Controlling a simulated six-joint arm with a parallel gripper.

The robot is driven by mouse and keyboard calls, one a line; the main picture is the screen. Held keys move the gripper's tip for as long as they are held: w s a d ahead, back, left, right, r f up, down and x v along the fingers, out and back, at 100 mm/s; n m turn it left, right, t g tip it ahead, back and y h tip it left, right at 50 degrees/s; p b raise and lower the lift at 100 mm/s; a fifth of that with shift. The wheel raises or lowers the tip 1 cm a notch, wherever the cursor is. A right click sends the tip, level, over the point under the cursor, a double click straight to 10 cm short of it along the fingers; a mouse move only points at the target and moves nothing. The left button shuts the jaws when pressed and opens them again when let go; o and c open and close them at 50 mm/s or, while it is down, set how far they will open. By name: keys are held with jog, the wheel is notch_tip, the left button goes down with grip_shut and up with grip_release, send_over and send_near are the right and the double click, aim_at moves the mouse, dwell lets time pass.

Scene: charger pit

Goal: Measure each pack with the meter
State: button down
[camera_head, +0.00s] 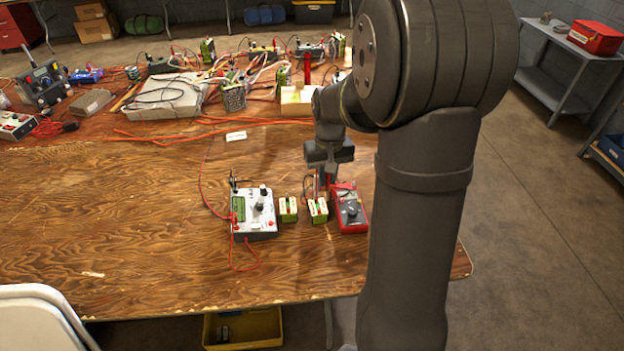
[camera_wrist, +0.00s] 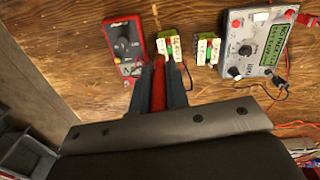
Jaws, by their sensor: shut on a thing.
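My gripper (camera_wrist: 160,80) is shut on a red probe (camera_wrist: 159,92) in the wrist view. The probe's tip end is close to the near side of one green-and-white pack (camera_wrist: 168,46); I cannot tell whether they touch. A second pack (camera_wrist: 207,50) stands beside it, next to the grey meter (camera_wrist: 238,52), whose green display shows small text, apparently "NO PACK". In the head view my gripper (camera_head: 326,176) is behind the right pack (camera_head: 318,210). The left pack (camera_head: 288,209) is between it and the grey meter (camera_head: 262,222). The probe is partly hidden there.
A red multimeter (camera_head: 349,208) stands just right of the packs. Red leads loop left of the grey meter. The wooden table (camera_head: 110,220) is clear at the front left. Wires, battery packs and a grey box (camera_head: 170,95) crowd the back.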

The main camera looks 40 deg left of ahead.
jog(key=shift+w+a+f+m, duration=0.15)
jog(key=shift+w+f+m, duration=0.05)
jog(key=shift+m, duration=0.4)
jog(key=shift+w+a+f+m, duration=0.1)
jog(key=shift+a+f+m, duration=0.45)
jog(key=shift+f, duration=0.85)
jog(key=shift+s+a+f+m, duration=0.1)
jog(key=shift+a+f+m, duration=0.15)
jog(key=shift+f+m, duration=0.85)
jog(key=shift+w+a+f+m, duration=0.1)
jog(key=shift+a+f+m, duration=0.3)
jog(key=shift+f, duration=1.25)
jog(key=shift+f, duration=0.95)
jog(key=c, duration=1)
grip_release()
jog(key=shift+r, duration=0.15)
jog(key=shift+r, duration=3.65)
